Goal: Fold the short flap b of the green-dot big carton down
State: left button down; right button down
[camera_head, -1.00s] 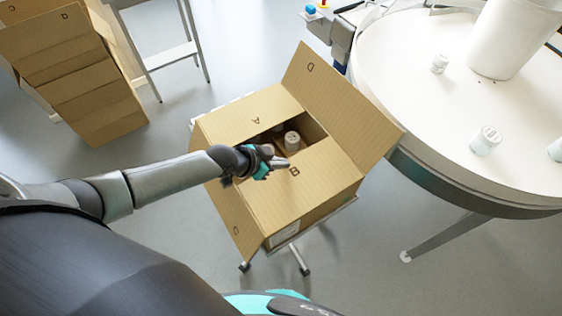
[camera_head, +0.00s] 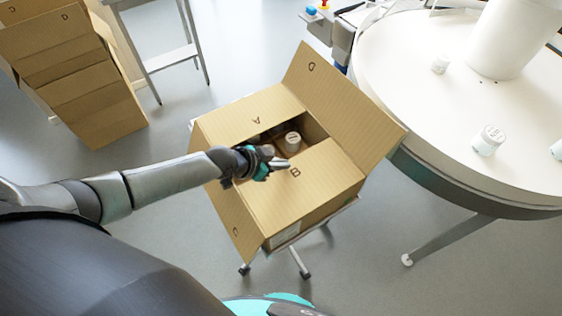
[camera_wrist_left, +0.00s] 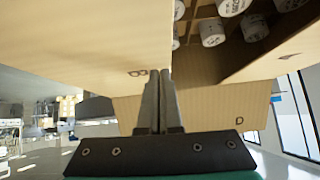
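The big brown carton stands on a small stand, with its long flaps C (camera_head: 234,222) and D (camera_head: 345,105) spread outward. Short flap B (camera_head: 310,185) lies over the near part of the opening, about level. Short flap A (camera_head: 243,118) lies inward on the far side. My right gripper is out of view.
White containers (camera_head: 292,138) show inside the carton through the gap between flaps A and B. A round white table (camera_head: 420,110) with several white jars is close on the right. Other brown cartons (camera_head: 85,85) stand at upper left. Bare floor lies in front.

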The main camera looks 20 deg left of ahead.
pick_arm(q)
jog(key=shift+s+r+p, duration=0.1)
jog(key=shift+s+p, duration=0.05)
jog(key=shift+p, duration=0.35)
jog(key=shift+r+p, duration=0.75)
jog(key=shift+r, duration=0.15)
notch_tip(320, 180, up, 3)
jog(key=p, duration=0.3)
jog(key=shift+f, duration=0.15)
jog(key=p+v, duration=0.1)
jog(key=v, duration=0.8)
jog(key=shift+a, duration=0.25)
jog(key=shift+s, duration=0.2)
